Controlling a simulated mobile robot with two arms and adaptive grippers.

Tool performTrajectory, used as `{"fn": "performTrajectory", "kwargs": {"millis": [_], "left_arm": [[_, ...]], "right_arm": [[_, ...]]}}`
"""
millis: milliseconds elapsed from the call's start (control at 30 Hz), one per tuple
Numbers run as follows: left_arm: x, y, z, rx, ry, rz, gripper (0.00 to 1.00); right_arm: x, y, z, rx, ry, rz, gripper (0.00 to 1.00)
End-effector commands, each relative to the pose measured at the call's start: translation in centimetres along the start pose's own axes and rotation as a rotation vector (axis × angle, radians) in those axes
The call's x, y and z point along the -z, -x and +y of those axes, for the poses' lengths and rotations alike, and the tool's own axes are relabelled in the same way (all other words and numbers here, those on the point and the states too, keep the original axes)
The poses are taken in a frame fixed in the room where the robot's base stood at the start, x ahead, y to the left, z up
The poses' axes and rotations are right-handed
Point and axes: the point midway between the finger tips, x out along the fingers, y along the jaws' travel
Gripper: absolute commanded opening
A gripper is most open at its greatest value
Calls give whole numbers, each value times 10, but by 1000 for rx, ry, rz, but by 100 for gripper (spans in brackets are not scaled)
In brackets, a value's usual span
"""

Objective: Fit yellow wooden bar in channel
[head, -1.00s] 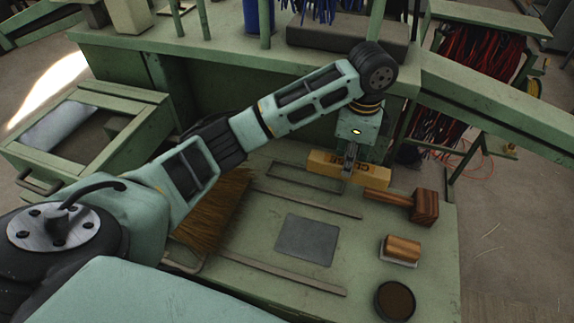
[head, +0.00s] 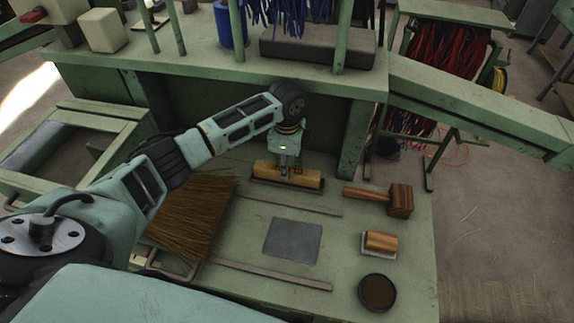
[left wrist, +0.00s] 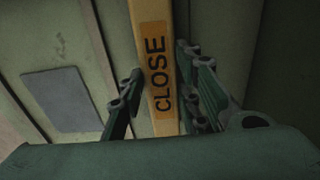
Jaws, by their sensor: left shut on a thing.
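The yellow wooden bar (head: 306,179) is in my left gripper (head: 284,175), at the back of the green bench. In the left wrist view the bar (left wrist: 155,70) carries the word CLOSE and sits between the two fingers of the gripper (left wrist: 155,100). In the head view it lies along and over the rectangular channel (head: 262,182), whose frame is mostly hidden beneath it. I cannot tell whether the bar is in the channel or just above it. My right gripper is not in view.
A wooden mallet (head: 398,200), a brush with a wooden back (head: 380,242) and a round dark tin (head: 377,292) stand to the right. A grey plate (head: 293,240) lies mid-bench between two thin rails. Broom bristles (head: 190,217) lie at left.

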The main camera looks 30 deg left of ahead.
Motion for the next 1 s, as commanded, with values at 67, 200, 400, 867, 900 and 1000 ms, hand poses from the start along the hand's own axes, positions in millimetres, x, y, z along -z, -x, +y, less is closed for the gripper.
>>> {"fn": "performTrajectory", "kwargs": {"millis": [67,200,400,867,900,1000], "left_arm": [[0,-6,0,0,1,0,0],[0,-11,-1,3,0,1,0],[0,-12,-1,2,0,1,0],[0,-14,0,1,0,0,50],[0,-14,0,1,0,0,50],[0,-12,0,2,0,0,50]], "right_arm": [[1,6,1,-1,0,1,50],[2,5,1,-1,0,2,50],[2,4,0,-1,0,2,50],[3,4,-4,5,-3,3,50],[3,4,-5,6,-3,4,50],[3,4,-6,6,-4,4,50]]}}
